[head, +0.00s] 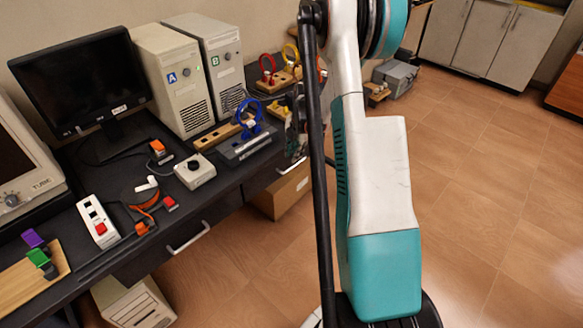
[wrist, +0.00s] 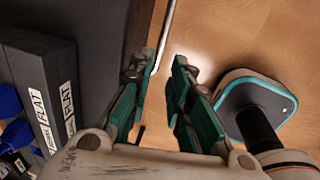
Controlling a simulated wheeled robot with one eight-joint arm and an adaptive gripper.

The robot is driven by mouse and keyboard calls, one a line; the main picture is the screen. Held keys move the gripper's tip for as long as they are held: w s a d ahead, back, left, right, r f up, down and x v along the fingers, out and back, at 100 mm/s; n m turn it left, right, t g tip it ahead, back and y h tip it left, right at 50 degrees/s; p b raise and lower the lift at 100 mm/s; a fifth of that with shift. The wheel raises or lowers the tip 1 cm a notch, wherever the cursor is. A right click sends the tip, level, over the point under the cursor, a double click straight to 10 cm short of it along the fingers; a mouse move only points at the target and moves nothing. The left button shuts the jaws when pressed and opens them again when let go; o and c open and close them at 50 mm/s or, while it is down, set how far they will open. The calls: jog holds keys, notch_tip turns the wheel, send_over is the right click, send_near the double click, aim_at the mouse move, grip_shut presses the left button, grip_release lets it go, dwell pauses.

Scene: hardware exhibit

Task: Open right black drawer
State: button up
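The right black drawer (head: 262,180) is in the front of the black desk, at the middle of the head view, and looks shut. Its silver bar handle (head: 291,167) shows just left of my arm. In the wrist view the handle (wrist: 166,32) runs down from the top edge to near the left fingertip. My gripper (wrist: 160,68) is open, with two teal fingers apart and nothing held. The handle's lower end lies in line with the gap, closer to the left finger; I cannot tell its depth. In the head view my gripper (head: 296,115) is partly hidden by my arm.
A left drawer handle (head: 188,238) is on the same desk front. The desktop holds a monitor (head: 80,80), computer towers (head: 172,78) and small devices. A cardboard box (head: 283,192) stands on the floor under the right drawer.

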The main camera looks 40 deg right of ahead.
aim_at(291, 167)
jog(key=f, duration=0.2)
jog(key=w+f+b, duration=0.1)
jog(key=f, duration=0.1)
jog(key=f+b, duration=0.1)
jog(key=f, duration=0.2)
jog(key=shift+w+a, duration=0.1)
jog(key=shift+w, duration=0.05)
jog(key=shift+c, duration=0.3)
grip_shut()
